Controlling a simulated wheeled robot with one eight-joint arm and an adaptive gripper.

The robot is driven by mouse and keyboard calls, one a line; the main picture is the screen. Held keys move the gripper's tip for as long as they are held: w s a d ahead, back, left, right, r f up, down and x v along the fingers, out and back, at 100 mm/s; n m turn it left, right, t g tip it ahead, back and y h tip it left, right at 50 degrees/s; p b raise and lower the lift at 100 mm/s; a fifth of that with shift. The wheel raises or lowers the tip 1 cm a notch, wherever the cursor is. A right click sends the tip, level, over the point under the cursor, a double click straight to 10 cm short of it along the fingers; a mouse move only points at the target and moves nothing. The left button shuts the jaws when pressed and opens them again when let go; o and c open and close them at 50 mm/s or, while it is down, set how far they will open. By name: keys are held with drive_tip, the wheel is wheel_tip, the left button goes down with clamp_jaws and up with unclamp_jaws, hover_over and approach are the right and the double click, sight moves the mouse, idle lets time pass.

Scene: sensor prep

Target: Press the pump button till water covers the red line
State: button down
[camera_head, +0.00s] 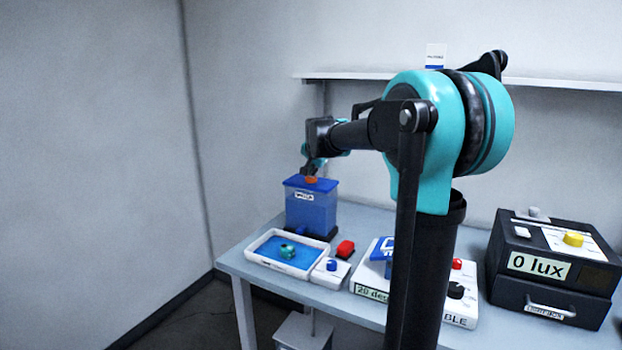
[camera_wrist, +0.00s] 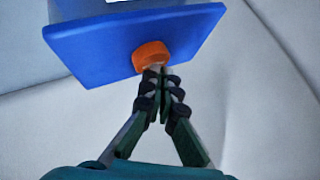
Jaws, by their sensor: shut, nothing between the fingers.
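My gripper (camera_head: 311,171) is shut and empty, above the blue tank (camera_head: 311,212) at the table's back left. In the wrist view the fingertips (camera_wrist: 156,72) are together at the orange knob (camera_wrist: 151,56) on the tank's blue lid (camera_wrist: 95,48); I cannot tell whether they touch it. In front of the tank, a white tray (camera_head: 252,251) holds blue water (camera_head: 270,248) with a teal object (camera_head: 288,251) in it. A blue button (camera_head: 331,265) sits on a small white box (camera_head: 322,276) beside the tray. I cannot make out a red line.
A red object (camera_head: 345,249) lies right of the tray. A white device (camera_head: 370,283) with a display stands further right, partly behind my arm. A black box (camera_head: 553,268) reading 0 lux is at the right. A shelf (camera_head: 560,84) runs along the back wall.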

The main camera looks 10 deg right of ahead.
sight(311, 178)
drive_tip(key=shift+f, duration=0.5)
idle(0.3)
drive_tip(key=shift+r, duration=1.15)
drive_tip(key=shift+r, duration=0.1)
drive_tip(key=shift+r, duration=2.4)
drive_tip(key=shift+s, duration=0.1)
